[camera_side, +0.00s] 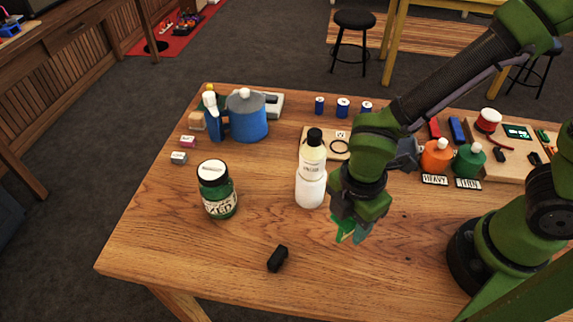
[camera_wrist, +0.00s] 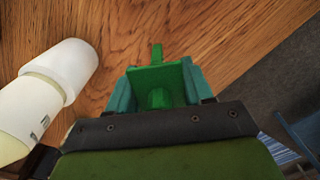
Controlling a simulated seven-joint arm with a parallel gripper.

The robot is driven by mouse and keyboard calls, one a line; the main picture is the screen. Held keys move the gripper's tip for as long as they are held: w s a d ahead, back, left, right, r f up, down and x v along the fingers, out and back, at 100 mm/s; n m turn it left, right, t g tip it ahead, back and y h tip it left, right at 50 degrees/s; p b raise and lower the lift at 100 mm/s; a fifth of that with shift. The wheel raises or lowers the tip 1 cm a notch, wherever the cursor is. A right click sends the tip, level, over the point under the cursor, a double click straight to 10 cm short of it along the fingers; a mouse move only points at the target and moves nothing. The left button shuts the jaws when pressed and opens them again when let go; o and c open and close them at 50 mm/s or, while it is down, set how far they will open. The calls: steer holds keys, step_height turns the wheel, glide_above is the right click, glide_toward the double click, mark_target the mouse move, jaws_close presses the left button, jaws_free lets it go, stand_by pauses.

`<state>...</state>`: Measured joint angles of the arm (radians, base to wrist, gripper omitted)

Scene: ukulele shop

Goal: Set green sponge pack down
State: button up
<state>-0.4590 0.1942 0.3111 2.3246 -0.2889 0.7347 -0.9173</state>
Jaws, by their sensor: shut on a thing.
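My gripper (camera_side: 352,230) is low over the front middle of the wooden table (camera_side: 180,268), right of a white bottle. Its teal fingers are shut on the green sponge pack (camera_wrist: 157,84), seen between them in the wrist view. In the side view only slivers of green show between the fingers. I cannot tell whether the pack touches the wood.
The white bottle (camera_side: 311,187) stands close left of my gripper, also in the wrist view (camera_wrist: 68,68). A green jar (camera_side: 217,192) and a small black object (camera_side: 278,258) are farther left. Orange (camera_side: 437,157) and green (camera_side: 470,162) bottles stand behind right. Bare wood lies in front.

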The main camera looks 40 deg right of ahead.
steer(key=shift+f, duration=1.2)
steer(key=shift+f, duration=0.1)
steer(key=o, duration=1)
step_height(320, 180, up, 12)
steer(key=shift+f, duration=0.2)
steer(key=shift+w+d+r, duration=0.1)
steer(key=shift+r, duration=0.2)
steer(key=d+r+m+t, duration=0.2)
steer(key=d+r+m, duration=0.1)
steer(key=d+m, duration=0.2)
steer(key=w+d+r+m+t+y, duration=0.1)
steer(key=d+r+m+t, duration=0.1)
steer(key=d+m, duration=0.4)
steer(key=w+d+r+m+t+y, duration=0.1)
steer(key=d+r+m+t, duration=0.2)
steer(key=m, duration=0.8)
steer(key=shift+w+d+r, duration=0.1)
steer(key=shift+d+r, duration=0.35)
steer(key=shift+d, duration=0.15)
steer(key=shift+d+r, duration=0.4)
steer(key=shift+d, duration=0.2)
